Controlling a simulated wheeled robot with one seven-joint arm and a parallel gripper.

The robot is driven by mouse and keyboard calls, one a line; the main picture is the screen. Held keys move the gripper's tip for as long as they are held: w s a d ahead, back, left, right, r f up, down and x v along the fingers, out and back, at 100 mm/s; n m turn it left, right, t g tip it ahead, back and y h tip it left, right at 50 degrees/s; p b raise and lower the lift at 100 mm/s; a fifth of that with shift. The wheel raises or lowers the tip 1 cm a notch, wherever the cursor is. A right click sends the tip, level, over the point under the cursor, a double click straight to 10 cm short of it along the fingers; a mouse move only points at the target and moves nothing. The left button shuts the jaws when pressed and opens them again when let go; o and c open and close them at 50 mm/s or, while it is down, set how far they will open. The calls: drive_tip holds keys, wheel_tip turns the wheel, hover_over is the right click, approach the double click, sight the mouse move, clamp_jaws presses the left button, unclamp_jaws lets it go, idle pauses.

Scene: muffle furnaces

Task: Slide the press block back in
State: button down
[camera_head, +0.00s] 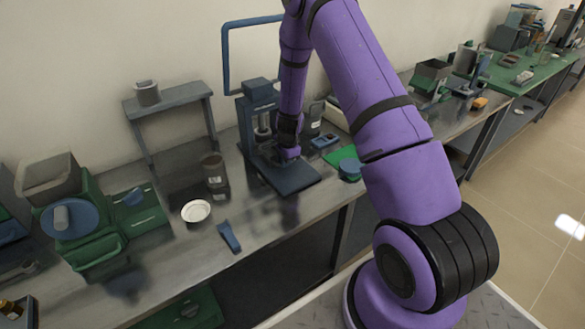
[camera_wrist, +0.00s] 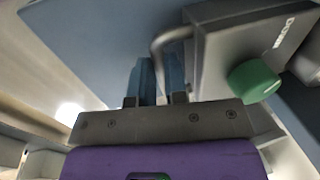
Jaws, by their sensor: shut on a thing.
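The dark blue press (camera_head: 258,112) stands on the bench against the wall, with its flat blue base plate (camera_head: 292,180) reaching toward the bench's front edge. My gripper (camera_head: 284,155) is low in front of the press, just over the plate; the arm partly hides the spot. In the wrist view my gripper (camera_wrist: 158,80) has its two blue fingers close together on a bent grey handle (camera_wrist: 168,40). The handle joins a grey block (camera_wrist: 235,50), seemingly the press block, with a green knob (camera_wrist: 253,80). How far the block stands out of the press cannot be told.
A white dish (camera_head: 196,211), a dark jar (camera_head: 213,172) and a small blue object (camera_head: 229,237) lie left of the press. A green machine (camera_head: 75,220) stands further left. A green mat (camera_head: 345,158) lies right. The bench front is mostly clear.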

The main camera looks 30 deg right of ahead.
drive_tip(key=shift+w, duration=0.4)
drive_tip(key=c, duration=1.1)
unclamp_jaws()
drive_tip(key=shift+w, duration=0.1)
drive_tip(key=shift+c, duration=0.2)
drive_tip(key=shift+r, duration=0.15)
wheel_tip(320, 180, up, 10)
drive_tip(key=s, duration=0.2)
drive_tip(key=shift+s+r, duration=0.15)
